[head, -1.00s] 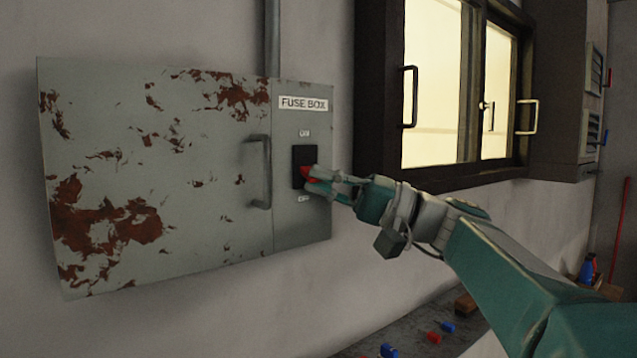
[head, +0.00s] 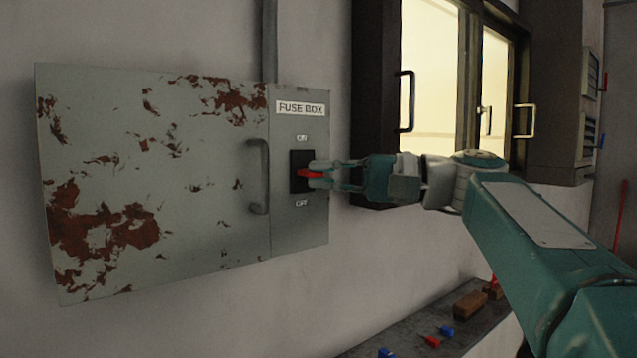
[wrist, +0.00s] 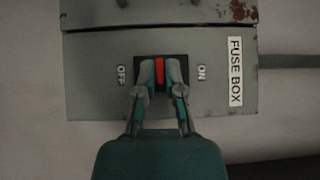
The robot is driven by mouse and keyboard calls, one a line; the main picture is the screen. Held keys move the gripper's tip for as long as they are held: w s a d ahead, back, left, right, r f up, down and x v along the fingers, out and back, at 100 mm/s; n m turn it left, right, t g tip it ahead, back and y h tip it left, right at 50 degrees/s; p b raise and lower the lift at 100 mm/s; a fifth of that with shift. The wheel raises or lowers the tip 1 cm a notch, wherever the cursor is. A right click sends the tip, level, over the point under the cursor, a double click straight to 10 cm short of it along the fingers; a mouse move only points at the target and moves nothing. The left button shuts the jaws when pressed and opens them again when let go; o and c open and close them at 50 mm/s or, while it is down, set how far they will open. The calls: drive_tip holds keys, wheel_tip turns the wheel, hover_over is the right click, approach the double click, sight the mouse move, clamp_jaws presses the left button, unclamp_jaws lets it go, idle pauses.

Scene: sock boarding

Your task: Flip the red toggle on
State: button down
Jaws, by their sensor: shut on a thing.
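The red toggle (head: 308,173) sits in a black switch plate (head: 300,158) on the right side of the grey fuse box (head: 225,225). ON is printed above the plate and OFF below it. My gripper (head: 322,174) reaches in from the right, with its fingers at the toggle. In the wrist view the red toggle (wrist: 159,72) shows between the two fingertips of my gripper (wrist: 160,75), which are closed on it. There it lies about midway between the OFF and ON labels. In the head view the toggle points outward, roughly level.
A vertical handle (head: 259,176) stands out from the fuse box door, left of the switch. A dark-framed window (head: 468,100) is to the right. Below, a ledge (head: 400,342) holds small red and blue pieces and a brown block (head: 469,305).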

drive_tip(key=shift+w+r+m+g+h, duration=0.2)
drive_tip(key=shift+r+m+g+h, duration=0.2)
drive_tip(key=shift+m+h, duration=0.5)
drive_tip(key=shift+w+r+m+g+h, duration=0.2)
drive_tip(key=shift+r+m+g+h, duration=0.15)
drive_tip(key=shift+m+h, duration=0.55)
drive_tip(key=c, duration=1)
unclamp_jaws()
drive_tip(key=shift+c, duration=0.2)
drive_tip(key=shift+r, duration=0.1)
drive_tip(key=shift+a+r, duration=0.1)
drive_tip(key=shift+s, duration=0.1)
